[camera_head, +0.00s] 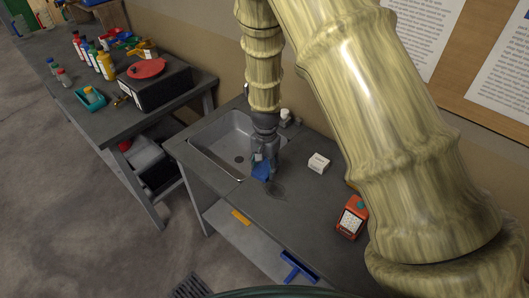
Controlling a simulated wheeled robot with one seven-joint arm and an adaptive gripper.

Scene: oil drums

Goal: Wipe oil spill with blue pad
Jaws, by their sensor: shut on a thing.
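The blue pad (261,170) is at the tip of my gripper (262,163), over the grey counter just right of the sink. My gripper points down and is shut on the pad; its fingers hide part of it. A dark, roundish oil spill (276,189) lies on the counter (285,217) just right of and nearer than the pad. Whether the pad touches the counter is too small to tell.
A sink (222,145) is left of my gripper. A white box (318,163) and an orange container (352,217) stand to the right. A small white-capped bottle (285,117) stands behind. Another table at left holds bottles (105,62) and a black box (153,86). The counter's front is clear.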

